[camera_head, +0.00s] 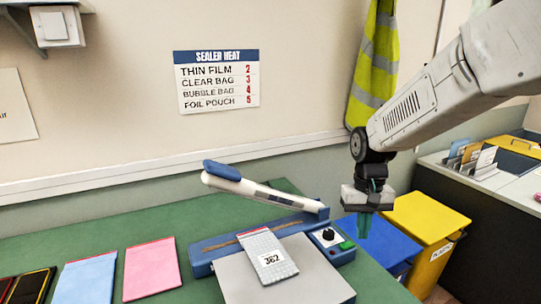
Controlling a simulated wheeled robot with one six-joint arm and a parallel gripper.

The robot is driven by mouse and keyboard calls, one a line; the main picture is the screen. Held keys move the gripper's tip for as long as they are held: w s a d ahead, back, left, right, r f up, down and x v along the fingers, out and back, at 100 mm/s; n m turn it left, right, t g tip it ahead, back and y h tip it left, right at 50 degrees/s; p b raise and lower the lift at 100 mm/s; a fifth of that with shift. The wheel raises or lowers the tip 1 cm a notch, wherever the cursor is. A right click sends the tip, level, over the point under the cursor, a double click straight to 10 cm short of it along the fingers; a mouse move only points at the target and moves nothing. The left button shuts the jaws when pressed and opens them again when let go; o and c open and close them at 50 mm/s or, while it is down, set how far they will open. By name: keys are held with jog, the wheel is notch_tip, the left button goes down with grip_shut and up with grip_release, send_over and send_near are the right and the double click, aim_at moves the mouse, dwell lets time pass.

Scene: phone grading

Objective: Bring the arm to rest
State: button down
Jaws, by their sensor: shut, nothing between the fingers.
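My gripper (364,224) hangs from the arm at the right, pointing down with its green fingers together and nothing between them. It is in the air, to the right of the sealer's control box in the picture and in front of the blue and yellow bins. My arm (420,100) reaches in from the upper right.
A blue bag sealer (200,262) with its white lever raised stands on the green table (120,242). A pouch labelled 362 (266,254) lies across its grey plate (318,281). Pink (151,269) and light blue (88,280) pouches lie left. Blue (386,243) and yellow (424,215) bins stand right.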

jog(key=s+r+t, duration=0.1)
jog(key=s+r, duration=0.4)
jog(key=s, duration=0.7)
jog(key=s+d+r+n+t, duration=0.1)
jog(key=s+r, duration=0.4)
jog(key=s, duration=0.8)
jog(key=shift+s+d+t, duration=0.2)
jog(key=shift+d+t, duration=0.1)
